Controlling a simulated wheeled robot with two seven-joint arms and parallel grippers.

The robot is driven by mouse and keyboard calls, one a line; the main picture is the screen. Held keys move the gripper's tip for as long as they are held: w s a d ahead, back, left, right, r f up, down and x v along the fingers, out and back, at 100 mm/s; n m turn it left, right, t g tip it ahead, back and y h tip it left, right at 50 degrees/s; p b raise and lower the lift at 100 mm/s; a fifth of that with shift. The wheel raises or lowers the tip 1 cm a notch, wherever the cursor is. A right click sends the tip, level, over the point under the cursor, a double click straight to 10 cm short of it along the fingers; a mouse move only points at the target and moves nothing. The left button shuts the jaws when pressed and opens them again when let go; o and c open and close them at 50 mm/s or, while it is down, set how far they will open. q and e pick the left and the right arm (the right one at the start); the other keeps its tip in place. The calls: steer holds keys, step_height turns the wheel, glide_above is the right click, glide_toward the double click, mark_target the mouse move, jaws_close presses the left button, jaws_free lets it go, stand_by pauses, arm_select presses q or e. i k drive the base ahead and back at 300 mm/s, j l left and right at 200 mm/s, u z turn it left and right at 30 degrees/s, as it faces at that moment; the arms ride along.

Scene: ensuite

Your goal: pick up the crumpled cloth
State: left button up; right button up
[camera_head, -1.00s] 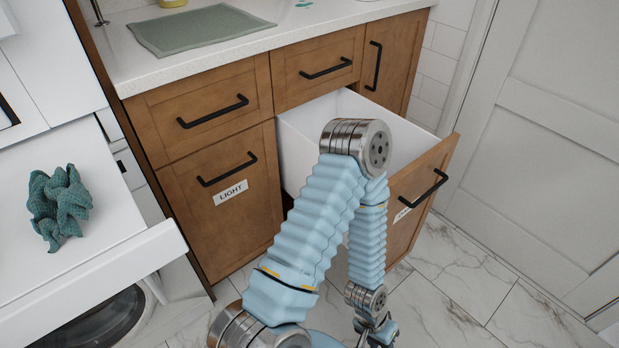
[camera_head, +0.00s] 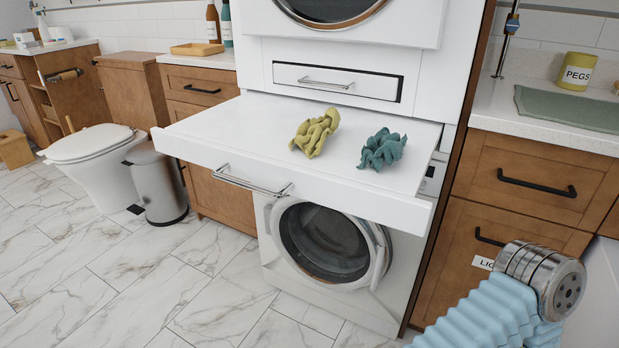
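Two crumpled cloths lie on the white pull-out shelf (camera_head: 225,130) between the stacked machines. The yellow-green cloth (camera_head: 314,133) is near the shelf's middle. The teal cloth (camera_head: 382,150) lies to its right, near the shelf's right end. The two are apart. One of my arms, in a light blue sleeve, shows at the lower right, well away from both cloths. Neither of my grippers is in the picture.
A washing machine (camera_head: 330,245) stands below the shelf, whose handle (camera_head: 252,181) sticks out in front. A bin (camera_head: 157,186) and a toilet (camera_head: 92,150) stand at left. A counter with a peg tub (camera_head: 575,71) is at right. The marble floor (camera_head: 130,285) in front is clear.

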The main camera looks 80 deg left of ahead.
mark_target(384, 146)
steer(key=l+u, duration=0.15)
steer(key=u, duration=0.25)
steer(key=l+u, duration=0.1)
steer(key=u, duration=0.3)
steer(key=k+l+u, duration=0.1)
steer(key=u, duration=0.3)
steer(key=k+l+u, duration=0.1)
steer(key=u, duration=0.3)
steer(key=i+j, duration=0.1)
steer(key=j, duration=0.3)
steer(key=j+u, duration=0.15)
steer(key=j, duration=0.25)
steer(key=i+j, duration=0.15)
steer(key=j, duration=0.2)
steer(key=i, duration=0.55)
